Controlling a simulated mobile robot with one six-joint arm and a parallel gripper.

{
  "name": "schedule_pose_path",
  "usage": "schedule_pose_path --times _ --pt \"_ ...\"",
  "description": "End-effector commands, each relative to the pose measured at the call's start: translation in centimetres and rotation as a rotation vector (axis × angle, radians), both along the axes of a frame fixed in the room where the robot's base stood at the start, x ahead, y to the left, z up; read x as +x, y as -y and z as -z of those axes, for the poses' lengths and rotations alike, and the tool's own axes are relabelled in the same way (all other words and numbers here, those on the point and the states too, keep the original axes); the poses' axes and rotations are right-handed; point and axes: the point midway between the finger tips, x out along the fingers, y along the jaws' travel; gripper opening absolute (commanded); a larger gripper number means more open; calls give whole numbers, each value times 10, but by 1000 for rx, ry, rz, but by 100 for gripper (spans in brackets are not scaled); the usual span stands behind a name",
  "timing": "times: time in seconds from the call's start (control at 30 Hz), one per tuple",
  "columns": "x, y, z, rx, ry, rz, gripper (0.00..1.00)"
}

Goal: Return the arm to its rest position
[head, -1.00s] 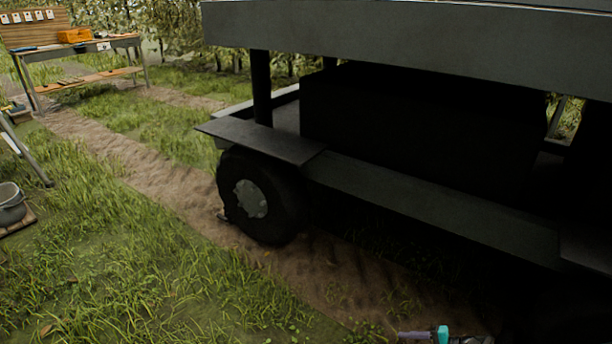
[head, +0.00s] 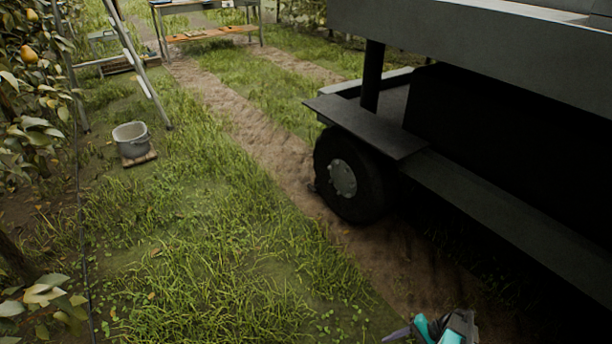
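My gripper (head: 412,332) shows at the bottom edge of the head view, right of centre. I see teal and dark grey parts and one pale, pointed part reaching left. The lower part is cut off by the frame edge, so I cannot tell whether it is open or holds anything. It is over the dirt track and grass, left of the dark vehicle and apart from it.
A dark vehicle (head: 470,190) with a black wheel (head: 346,178) fills the right side. A grey bucket (head: 132,141) stands on a small board at left, near a ladder (head: 142,70). A pear tree (head: 30,110) lines the left edge. A workbench (head: 205,8) is at the back. Grass in the middle is clear.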

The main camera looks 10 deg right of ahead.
Motion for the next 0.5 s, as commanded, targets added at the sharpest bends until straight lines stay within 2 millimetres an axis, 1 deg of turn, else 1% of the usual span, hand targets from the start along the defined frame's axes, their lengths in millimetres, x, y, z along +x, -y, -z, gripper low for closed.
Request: schedule_pose_path --times 0.03,0.1,0.27,0.5 --pt "-2 -15 -12 -10 -14 -32 42" --pt "-4 -29 -18 -28 -33 -74 42" --pt "-11 -61 -33 -69 -75 -169 42" --pt "-26 -104 -57 -139 -129 -310 42"
